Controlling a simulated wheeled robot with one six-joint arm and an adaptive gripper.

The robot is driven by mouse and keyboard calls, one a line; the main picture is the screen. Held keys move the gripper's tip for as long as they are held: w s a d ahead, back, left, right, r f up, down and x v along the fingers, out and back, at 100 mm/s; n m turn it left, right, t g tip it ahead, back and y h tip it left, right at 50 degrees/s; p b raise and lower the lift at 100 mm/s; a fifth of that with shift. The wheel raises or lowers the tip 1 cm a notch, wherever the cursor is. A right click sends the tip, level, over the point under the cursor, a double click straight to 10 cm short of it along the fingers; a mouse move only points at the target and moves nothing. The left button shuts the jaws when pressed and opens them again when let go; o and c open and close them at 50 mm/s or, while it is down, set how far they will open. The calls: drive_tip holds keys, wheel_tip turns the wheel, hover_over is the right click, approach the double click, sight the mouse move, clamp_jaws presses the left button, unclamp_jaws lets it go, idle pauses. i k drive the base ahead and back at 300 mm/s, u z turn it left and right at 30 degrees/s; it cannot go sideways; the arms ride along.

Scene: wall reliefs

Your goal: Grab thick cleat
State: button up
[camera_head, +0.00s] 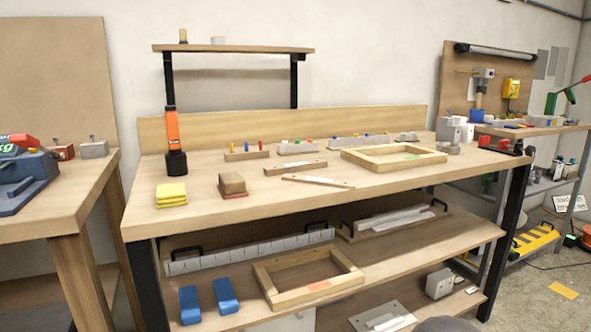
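Two short pale wooden strips lie apart on the top of the middle workbench (236,200). The back strip (295,168) looks thicker and has small dark marks on its top. The front strip (318,181) looks thinner and lies at a slant, close to a wooden frame (394,158). I cannot tell for sure which strip is the thick cleat; the back one looks the thicker. Neither strip is covered. No gripper fingers show in this view. A grey rounded shape at the bottom edge may be part of me, but I cannot tell.
A sanding block (232,184), yellow pads (171,194) and an orange-black tool (174,145) stand left of the strips. Racks of small coloured parts (297,147) line the back. The lower shelf holds another frame (306,278) and blue blocks (226,295). The bench top's front strip is mostly clear.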

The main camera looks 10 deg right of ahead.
sight(291, 168)
drive_tip(key=z, duration=3.35)
drive_tip(key=k, duration=1.15)
drive_tip(key=u, duration=2.2)
